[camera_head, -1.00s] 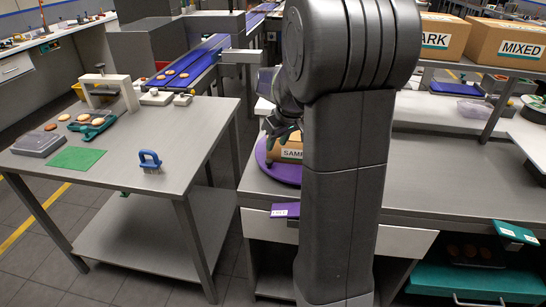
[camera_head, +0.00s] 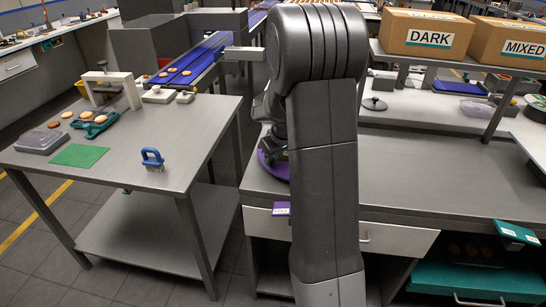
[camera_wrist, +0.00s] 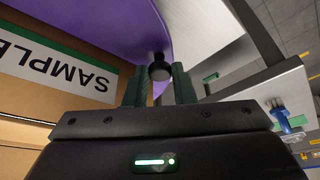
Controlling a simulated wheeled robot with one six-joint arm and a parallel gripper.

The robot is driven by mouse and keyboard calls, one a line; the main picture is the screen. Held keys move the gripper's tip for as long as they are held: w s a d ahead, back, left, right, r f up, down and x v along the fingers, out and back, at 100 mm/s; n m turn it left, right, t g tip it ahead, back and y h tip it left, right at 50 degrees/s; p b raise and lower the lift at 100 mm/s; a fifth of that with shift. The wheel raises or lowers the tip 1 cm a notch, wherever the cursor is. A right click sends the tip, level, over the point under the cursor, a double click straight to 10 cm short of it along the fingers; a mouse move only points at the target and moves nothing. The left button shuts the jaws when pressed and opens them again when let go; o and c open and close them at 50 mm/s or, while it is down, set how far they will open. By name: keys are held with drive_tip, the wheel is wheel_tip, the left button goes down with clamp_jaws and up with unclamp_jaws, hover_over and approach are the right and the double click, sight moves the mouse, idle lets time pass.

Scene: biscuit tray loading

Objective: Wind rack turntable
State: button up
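The rack turntable is a purple disc (camera_wrist: 110,22) at the left end of the bench; its edge also shows in the head view (camera_head: 266,166). A cardboard box with a SAMPLE label (camera_wrist: 68,72) stands on it, at the left of the wrist view. A dark round knob (camera_wrist: 159,71) sits at the disc's edge. In the head view my arm hides the gripper and most of the disc.
A side table (camera_head: 190,130) with a blue-handled brush (camera_head: 152,160) and a green mat (camera_head: 78,155) stands left, across a gap. A shelf with DARK (camera_head: 425,35) and MIXED (camera_head: 510,42) boxes is above the bench. The bench top (camera_head: 430,170) right of my arm is clear.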

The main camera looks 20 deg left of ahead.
clamp_jaws()
drive_tip(key=shift+d, duration=0.1)
